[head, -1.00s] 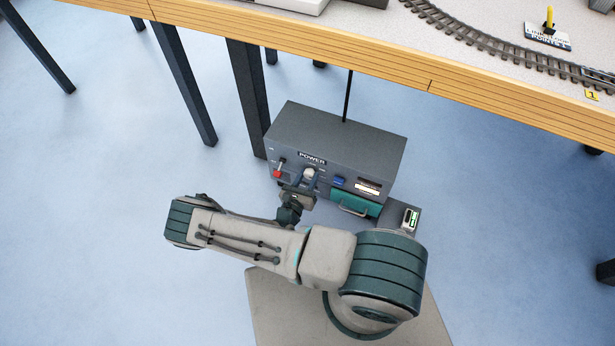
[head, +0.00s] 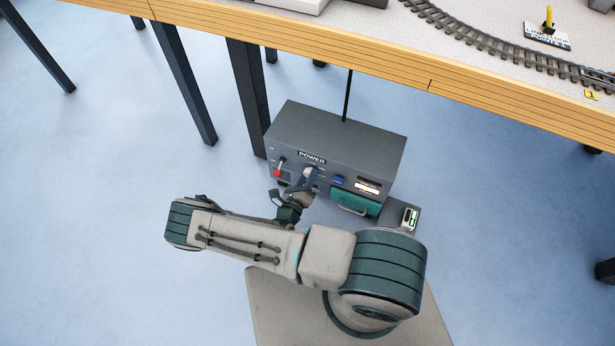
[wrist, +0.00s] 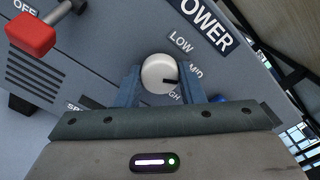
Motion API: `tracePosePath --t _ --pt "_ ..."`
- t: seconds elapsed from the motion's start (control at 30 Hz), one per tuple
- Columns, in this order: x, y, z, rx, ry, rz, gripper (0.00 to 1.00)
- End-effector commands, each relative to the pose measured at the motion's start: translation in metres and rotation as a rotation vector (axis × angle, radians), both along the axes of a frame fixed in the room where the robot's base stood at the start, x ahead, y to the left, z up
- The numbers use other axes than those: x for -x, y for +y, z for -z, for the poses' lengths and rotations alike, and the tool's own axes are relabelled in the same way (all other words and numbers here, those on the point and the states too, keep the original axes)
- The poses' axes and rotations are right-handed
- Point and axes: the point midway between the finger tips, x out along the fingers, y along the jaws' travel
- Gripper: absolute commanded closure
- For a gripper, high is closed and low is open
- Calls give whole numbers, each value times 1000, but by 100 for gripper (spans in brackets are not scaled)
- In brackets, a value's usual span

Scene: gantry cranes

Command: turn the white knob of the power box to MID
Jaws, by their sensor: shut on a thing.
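The grey power box (head: 335,133) stands on the floor under the table edge, its POWER panel facing my arm. Its white knob (wrist: 158,72) is round with a black pointer mark and sits between my gripper's two fingers in the wrist view. The mark points right and slightly down, between the MID label (wrist: 196,70) and the partly covered HIGH label (wrist: 174,97). The LOW label (wrist: 181,42) is above. My gripper (wrist: 165,85) is shut on the knob; it also shows at the panel in the head view (head: 309,178).
A red-tipped lever (wrist: 32,33) by an OFF label is left of the knob. A blue button (head: 339,181) and a teal drawer (head: 356,198) with a handle are to the right. The wooden table edge (head: 330,55) and a dark leg (head: 247,98) are behind.

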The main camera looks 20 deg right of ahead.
Motion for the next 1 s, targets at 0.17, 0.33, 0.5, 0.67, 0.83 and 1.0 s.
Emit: tracePosePath --t 0.17,0.33,0.5,0.67,0.83,1.0 --pt "2 0 2 3 9 2 88" --pt "2 0 2 2 9 3 88" --pt "2 0 2 2 7 1 43" --pt "1 0 1 2 5 1 43" --pt "2 2 1 2 4 2 43" --pt "9 12 1 0 3 11 43"
